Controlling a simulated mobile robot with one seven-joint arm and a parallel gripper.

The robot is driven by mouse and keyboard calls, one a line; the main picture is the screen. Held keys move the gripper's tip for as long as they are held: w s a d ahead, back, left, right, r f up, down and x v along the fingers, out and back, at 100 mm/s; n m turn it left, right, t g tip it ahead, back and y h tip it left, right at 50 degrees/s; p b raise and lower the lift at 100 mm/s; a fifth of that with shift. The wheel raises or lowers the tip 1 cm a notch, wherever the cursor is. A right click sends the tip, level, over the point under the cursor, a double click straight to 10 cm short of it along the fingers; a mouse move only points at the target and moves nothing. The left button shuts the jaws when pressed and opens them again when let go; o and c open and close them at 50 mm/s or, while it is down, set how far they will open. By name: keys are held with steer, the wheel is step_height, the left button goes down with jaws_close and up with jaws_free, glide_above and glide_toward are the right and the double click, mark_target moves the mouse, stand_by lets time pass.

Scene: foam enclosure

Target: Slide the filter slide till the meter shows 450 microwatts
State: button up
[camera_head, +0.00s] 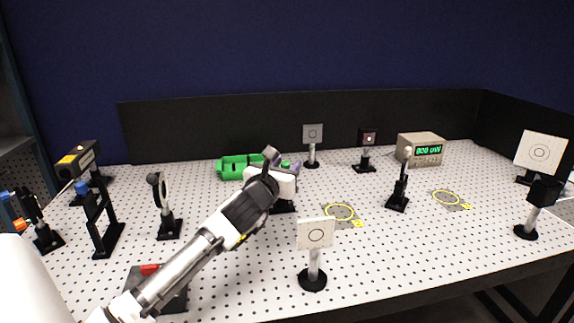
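The meter (421,148) is a beige box at the back right. Its green display appears to read about 800 uW, though the digits are small. My arm reaches from the lower left to the middle of the board. My gripper (287,172) is at a mount with a black base (284,207), just in front of a green holder. The filter slide cannot be made out clearly; my gripper and wrist cover most of this mount. The fingertips are too hidden to show whether they are open or shut, or touching anything.
The green holder (228,167) lies behind my gripper. A white target card (315,234) stands in front, right of my arm. Several optics posts stand at left, including a ring mount (161,193). Two yellow rings (340,211) mark bare board at right.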

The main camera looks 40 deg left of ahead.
jaws_close()
steer(key=s+d, duration=0.1)
steer(key=s+d+b, duration=0.1)
steer(key=shift+s+d, duration=0.15)
steer(key=shift+d, duration=0.2)
jaws_free()
stand_by(0.4)
